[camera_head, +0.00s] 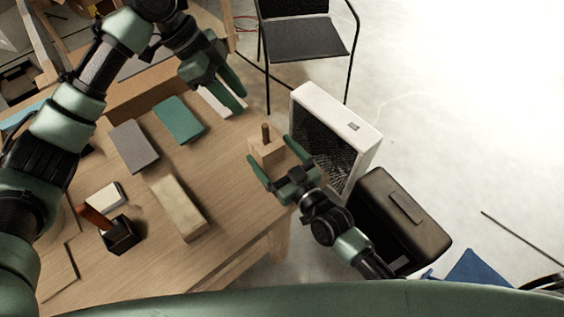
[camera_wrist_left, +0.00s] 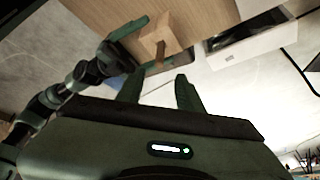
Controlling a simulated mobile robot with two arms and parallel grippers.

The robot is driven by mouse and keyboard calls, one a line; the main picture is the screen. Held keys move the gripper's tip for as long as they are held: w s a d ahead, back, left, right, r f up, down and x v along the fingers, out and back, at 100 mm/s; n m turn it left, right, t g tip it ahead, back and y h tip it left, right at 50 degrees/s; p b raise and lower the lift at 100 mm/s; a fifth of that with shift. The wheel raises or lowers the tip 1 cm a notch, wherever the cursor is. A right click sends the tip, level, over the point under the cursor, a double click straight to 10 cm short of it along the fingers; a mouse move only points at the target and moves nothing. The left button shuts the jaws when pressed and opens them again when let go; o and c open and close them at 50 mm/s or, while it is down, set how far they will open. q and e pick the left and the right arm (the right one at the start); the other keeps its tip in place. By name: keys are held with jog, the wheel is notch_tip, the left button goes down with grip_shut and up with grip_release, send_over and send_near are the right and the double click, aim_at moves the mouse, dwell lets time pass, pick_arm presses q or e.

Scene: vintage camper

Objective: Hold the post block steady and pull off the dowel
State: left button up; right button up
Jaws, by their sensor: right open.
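The wooden post block (camera_head: 270,155) sits near the right edge of the table, with the brown dowel (camera_head: 265,133) standing upright in its top. My right gripper (camera_head: 269,149) is open, its fingers on either side of the block; I cannot tell whether they touch it. My left gripper (camera_head: 240,102) is open and empty, above the table's far edge, up and left of the dowel. In the left wrist view, the block (camera_wrist_left: 157,34) and dowel (camera_wrist_left: 160,53) show beyond my left fingers (camera_wrist_left: 160,88), with the right gripper (camera_wrist_left: 148,42) around the block.
The wooden table (camera_head: 235,205) holds a grey block (camera_head: 133,146), a green book-like block (camera_head: 179,120), a beige block (camera_head: 178,207) and a black holder (camera_head: 119,236). A white box-shaped unit (camera_head: 345,125) stands beyond the right edge, near a black case (camera_head: 400,220). Table around the post block is clear.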

jog(key=shift+w+a, duration=0.35)
jog(key=shift+w, duration=0.2)
